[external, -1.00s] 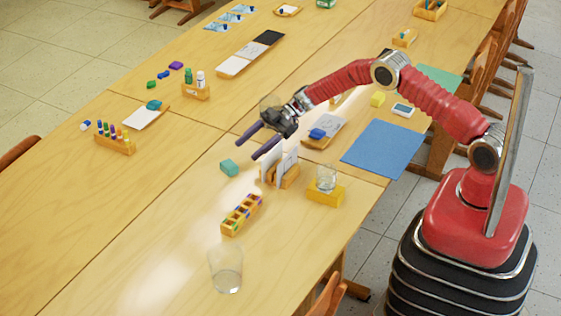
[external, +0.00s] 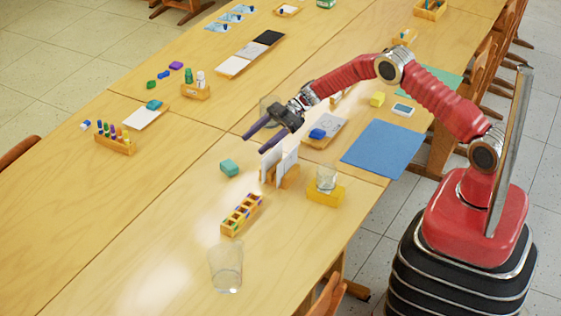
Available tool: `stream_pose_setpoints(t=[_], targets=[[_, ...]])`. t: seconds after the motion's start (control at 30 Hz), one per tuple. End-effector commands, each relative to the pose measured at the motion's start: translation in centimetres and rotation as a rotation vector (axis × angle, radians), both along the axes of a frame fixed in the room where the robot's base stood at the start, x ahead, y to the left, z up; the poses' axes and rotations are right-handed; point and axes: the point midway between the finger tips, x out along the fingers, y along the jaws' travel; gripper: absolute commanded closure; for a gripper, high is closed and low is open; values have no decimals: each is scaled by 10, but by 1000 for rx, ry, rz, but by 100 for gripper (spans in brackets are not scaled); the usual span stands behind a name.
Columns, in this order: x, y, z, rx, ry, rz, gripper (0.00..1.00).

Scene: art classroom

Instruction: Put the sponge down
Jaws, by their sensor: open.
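A small teal block (external: 229,167), which looks like the sponge, lies flat on the wooden table (external: 170,215), left of the card holder. My gripper (external: 255,144) is open, its two dark fingers pointing left and down. It is above and to the right of the teal block, apart from it, and nothing shows between the fingers. Another teal piece (external: 154,104) lies on white paper at the left, and a yellow block (external: 377,99) lies farther right.
A wooden holder with white cards (external: 278,167) stands just below my gripper. A glass (external: 326,178) stands on a yellow block, and another glass (external: 226,268) stands near the front. A divided wooden box (external: 241,214) lies between. The table left of the teal block is clear.

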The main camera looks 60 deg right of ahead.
Motion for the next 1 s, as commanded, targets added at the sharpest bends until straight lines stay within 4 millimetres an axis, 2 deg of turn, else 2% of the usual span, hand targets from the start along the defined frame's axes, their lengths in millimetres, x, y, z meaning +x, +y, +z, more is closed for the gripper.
stream_pose_setpoints(t=[0.17,0.27,0.5,0.63,0.83,1.0], targets=[[7,-1,14,-7,-22,-28,35],[17,-4,36,-21,-59,-77,35],[45,-20,116,-72,-171,-264,35],[52,-32,159,-103,-219,-371,35],[51,-55,220,-149,-270,-534,35],[37,-76,266,-188,-287,-669,35]])
